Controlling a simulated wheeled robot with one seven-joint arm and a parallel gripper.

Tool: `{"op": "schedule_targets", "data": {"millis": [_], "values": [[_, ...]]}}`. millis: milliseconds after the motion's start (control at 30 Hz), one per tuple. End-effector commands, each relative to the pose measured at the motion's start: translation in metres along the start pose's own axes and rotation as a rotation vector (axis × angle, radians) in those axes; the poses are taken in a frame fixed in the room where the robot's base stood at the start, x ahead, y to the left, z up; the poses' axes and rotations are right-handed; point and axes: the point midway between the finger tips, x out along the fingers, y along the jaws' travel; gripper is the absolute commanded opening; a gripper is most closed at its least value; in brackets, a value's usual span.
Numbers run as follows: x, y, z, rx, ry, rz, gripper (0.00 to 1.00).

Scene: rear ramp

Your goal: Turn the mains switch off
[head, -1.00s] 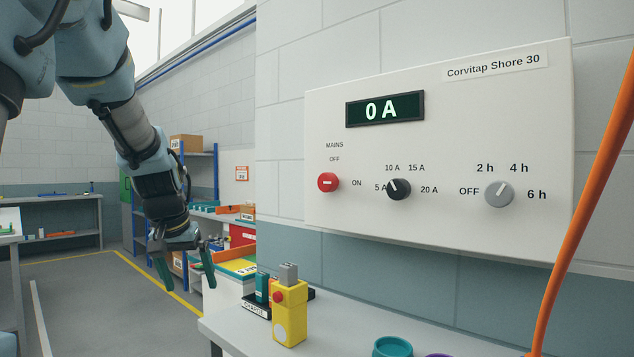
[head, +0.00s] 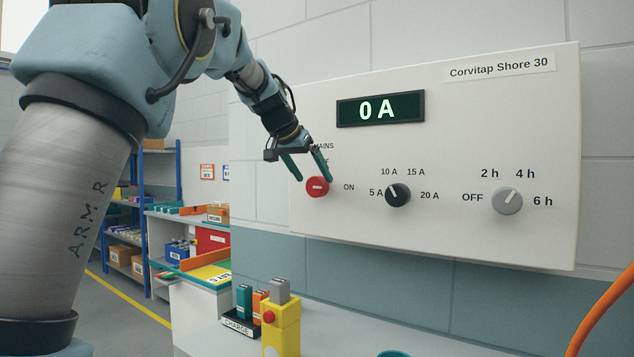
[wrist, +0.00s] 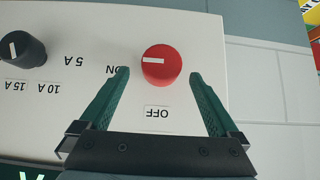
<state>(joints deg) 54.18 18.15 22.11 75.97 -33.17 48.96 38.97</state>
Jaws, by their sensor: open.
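The mains switch (head: 317,188) is a round red knob on the lower left of the white panel (head: 440,235). Its white mark lies level and points towards the ON label. In the wrist view, which shows the panel upside down, the red knob (wrist: 161,72) has its mark pointing left to ON, with the OFF label (wrist: 157,112) below it. My gripper (head: 314,180) is open in front of the knob. In the wrist view its green fingers (wrist: 158,76) stand on either side of the knob, apart from it. The remaining depth to the panel is hard to tell.
A display (head: 380,109) on the panel reads 0 A. A black dial (head: 398,195) and a grey dial (head: 507,201) sit to the right of the switch. A yellow box with a red button (head: 282,328) stands below. An orange cable (head: 603,305) hangs at right.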

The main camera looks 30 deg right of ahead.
Motion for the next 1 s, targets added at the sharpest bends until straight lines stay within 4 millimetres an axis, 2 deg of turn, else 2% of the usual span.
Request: {"op": "schedule_targets", "data": {"millis": [100, 233, 400, 633, 1000], "values": [[0.02, 0.0, 0.0, 0.0, -0.004, -0.001, 0.97], [0.034, -0.001, 0.0, -0.002, -0.002, -0.001, 0.97], [0.042, -0.001, 0.0, 0.0, 0.0, -0.002, 0.97], [0.043, -0.001, 0.001, -0.001, 0.0, -0.002, 0.97], [0.043, -0.001, 0.001, -0.001, 0.0, -0.002, 0.57]]}}
